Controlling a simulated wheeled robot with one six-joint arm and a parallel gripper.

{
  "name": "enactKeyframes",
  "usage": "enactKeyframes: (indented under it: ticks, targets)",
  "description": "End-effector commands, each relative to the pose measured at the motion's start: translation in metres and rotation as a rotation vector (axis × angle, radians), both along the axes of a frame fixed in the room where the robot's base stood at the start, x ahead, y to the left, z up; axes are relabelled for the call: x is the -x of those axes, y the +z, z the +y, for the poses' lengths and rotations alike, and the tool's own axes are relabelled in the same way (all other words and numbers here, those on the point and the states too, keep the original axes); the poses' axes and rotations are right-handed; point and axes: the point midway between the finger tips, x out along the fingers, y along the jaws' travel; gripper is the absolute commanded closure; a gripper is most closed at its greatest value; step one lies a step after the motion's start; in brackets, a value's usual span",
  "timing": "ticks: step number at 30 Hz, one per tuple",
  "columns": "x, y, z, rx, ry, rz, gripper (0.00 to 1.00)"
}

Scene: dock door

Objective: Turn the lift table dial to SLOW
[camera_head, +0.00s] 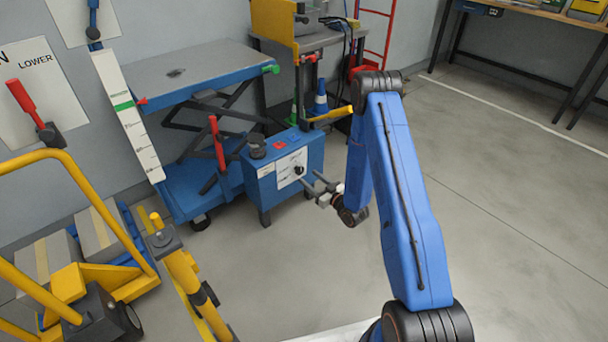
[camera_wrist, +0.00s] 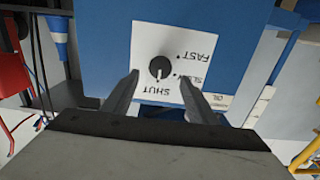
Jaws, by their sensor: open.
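The lift table dial (camera_head: 299,170) is a small black round knob on a white label on the front of a blue box (camera_head: 262,204). In the wrist view the dial (camera_wrist: 160,67) shows upside down, with SHUT, SLOW and FAST printed around it. Its white pointer line is towards SHUT. My gripper (camera_head: 311,179) is open and faces the dial from close in front. In the wrist view its two fingers stand either side of the dial's lower part; I cannot tell whether they touch it.
The blue lift table (camera_head: 190,75) with a grey top stands behind left of the box. A red lever (camera_head: 217,143) rises left of the box. A yellow trolley (camera_head: 65,155) fills the lower left. The floor at right is clear.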

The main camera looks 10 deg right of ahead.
Motion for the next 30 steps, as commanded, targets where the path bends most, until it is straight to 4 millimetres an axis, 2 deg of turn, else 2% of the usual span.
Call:
enactKeyframes:
  ticks: [3, 9, 22, 27, 30]
  targets:
    - [-0.017, 0.0, 0.009, 0.0, 0.002, -0.001, 0.47]
    - [-0.037, 0.0, 0.019, 0.0, 0.0, 0.0, 0.47]
    - [-0.043, 0.0, 0.022, -0.001, 0.0, 0.0, 0.47]
    - [-0.043, 0.0, 0.022, -0.001, 0.0, 0.0, 0.87]
    - [-0.043, 0.0, 0.022, 0.0, 0.0, 0.0, 0.87]
